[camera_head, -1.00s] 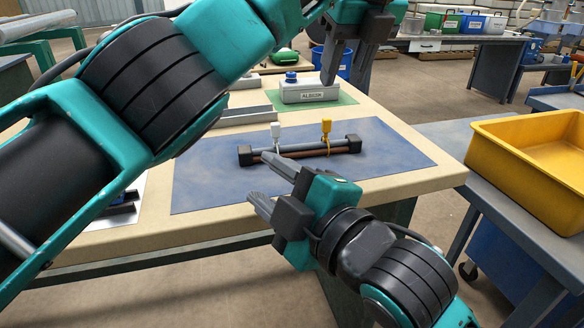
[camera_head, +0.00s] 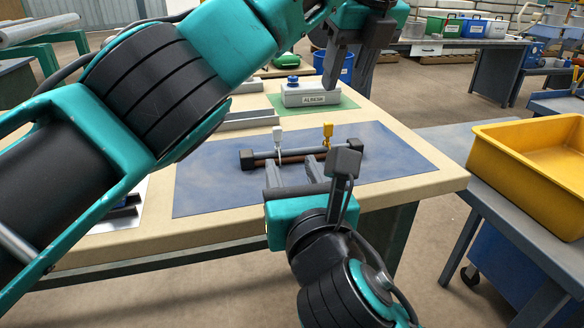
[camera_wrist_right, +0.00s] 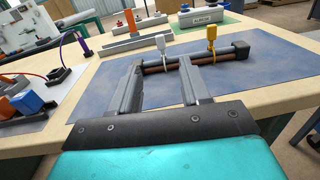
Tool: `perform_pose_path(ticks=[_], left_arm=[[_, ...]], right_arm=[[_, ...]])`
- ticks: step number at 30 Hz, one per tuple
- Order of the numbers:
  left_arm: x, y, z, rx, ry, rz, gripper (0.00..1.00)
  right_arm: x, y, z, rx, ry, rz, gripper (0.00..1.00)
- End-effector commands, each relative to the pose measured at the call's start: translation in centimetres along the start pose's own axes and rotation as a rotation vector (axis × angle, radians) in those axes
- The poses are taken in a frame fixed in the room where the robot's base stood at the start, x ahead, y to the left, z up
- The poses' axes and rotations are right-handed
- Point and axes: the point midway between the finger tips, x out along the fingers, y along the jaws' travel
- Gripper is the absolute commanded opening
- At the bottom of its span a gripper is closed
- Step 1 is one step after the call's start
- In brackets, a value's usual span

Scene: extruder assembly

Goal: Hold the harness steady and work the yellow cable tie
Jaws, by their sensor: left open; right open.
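The harness (camera_head: 312,155), a grey and a brown line between black end blocks, lies on the blue mat. A yellow cable tie (camera_head: 327,131) stands up near its right end, and a white tie (camera_head: 278,137) nearer its left end. Both ties also show in the right wrist view, yellow (camera_wrist_right: 211,36) and white (camera_wrist_right: 161,46). My right gripper (camera_head: 292,164) is open, its fingers at the near side of the harness, either side of the white tie; contact is unclear. My left gripper (camera_head: 345,88) is open and empty, fingers down, above and beyond the harness.
A grey box (camera_head: 310,97) with a blue knob sits on a green mat behind the harness. A yellow bin (camera_head: 490,165) stands on the side table to the right. The blue mat's right part (camera_head: 400,160) is clear.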

Motion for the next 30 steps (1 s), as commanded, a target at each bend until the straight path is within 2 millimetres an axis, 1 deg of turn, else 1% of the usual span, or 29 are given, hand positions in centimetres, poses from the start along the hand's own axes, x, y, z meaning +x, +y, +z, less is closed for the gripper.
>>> perform_pose_path(ticks=[5,8,15,21,24,30], left_arm=[[0.0,0.0,0.0,0.000,0.000,0.000,0.43],[0.0,0.0,0.0,0.000,0.000,0.000,0.43],[0.0,0.0,0.0,0.000,0.000,0.000,0.43],[0.0,0.0,0.0,0.000,0.000,0.000,0.43],[0.0,0.0,0.0,0.000,0.000,0.000,0.43],[0.0,0.0,0.0,0.000,0.000,0.000,0.43]], right_arm=[[1.3,0.0,0.0,-0.026,-0.003,-0.006,0.47],[2.9,-0.1,0.1,-0.024,-0.002,-0.006,0.47],[7.7,0.0,0.1,-0.022,-0.001,-0.005,0.47],[10.8,0.0,0.0,-0.021,-0.001,-0.005,0.47],[11.9,-0.1,0.0,-0.022,-0.001,-0.005,0.47],[12.8,-0.1,0.0,-0.021,-0.001,-0.004,0.47]])
